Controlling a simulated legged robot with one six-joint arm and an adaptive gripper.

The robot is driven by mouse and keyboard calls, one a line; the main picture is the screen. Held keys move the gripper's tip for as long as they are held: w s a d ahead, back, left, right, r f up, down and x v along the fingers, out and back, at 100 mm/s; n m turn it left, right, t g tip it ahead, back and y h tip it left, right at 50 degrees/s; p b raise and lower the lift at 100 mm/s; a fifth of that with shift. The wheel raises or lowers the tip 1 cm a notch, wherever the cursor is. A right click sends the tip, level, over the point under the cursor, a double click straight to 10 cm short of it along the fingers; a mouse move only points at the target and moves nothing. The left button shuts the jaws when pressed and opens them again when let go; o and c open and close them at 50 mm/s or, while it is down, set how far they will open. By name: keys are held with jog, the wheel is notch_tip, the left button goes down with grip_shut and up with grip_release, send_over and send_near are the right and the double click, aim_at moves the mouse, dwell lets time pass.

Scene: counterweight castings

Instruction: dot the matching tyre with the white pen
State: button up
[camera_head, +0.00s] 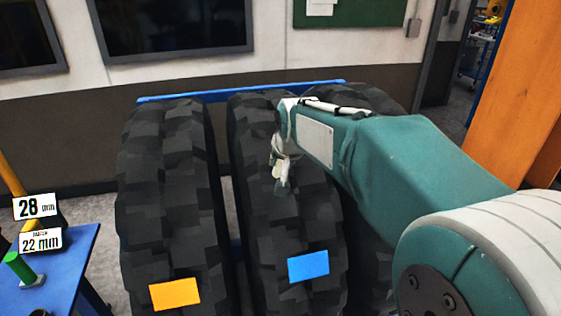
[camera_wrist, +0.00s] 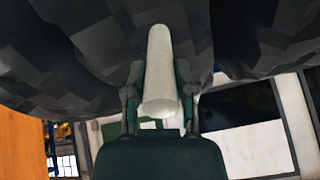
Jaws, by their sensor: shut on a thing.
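Three big black tyres stand side by side. The left tyre (camera_head: 165,200) bears an orange tag (camera_head: 175,293); the middle tyre (camera_head: 300,225) bears a blue tag (camera_head: 309,266). The right tyre (camera_head: 355,97) is mostly hidden behind my arm. My gripper (camera_head: 282,172) is in front of the middle tyre's upper tread. In the wrist view my gripper (camera_wrist: 158,88) is shut on the white pen (camera_wrist: 158,60), whose far end lies over the dark tread. I cannot tell whether it touches.
A blue table (camera_head: 70,265) at the left holds a green cylinder (camera_head: 18,268) and cards reading 28 mm (camera_head: 36,207) and 22 mm (camera_head: 41,240). A blue rack bar (camera_head: 240,92) runs behind the tyres. An orange post (camera_head: 520,95) stands at the right.

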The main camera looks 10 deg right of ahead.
jog(key=shift+w+f, duration=0.4)
jog(key=shift+f, duration=0.15)
dwell(1.4)
jog(key=shift+v, duration=3)
jog(key=shift+a, duration=0.1)
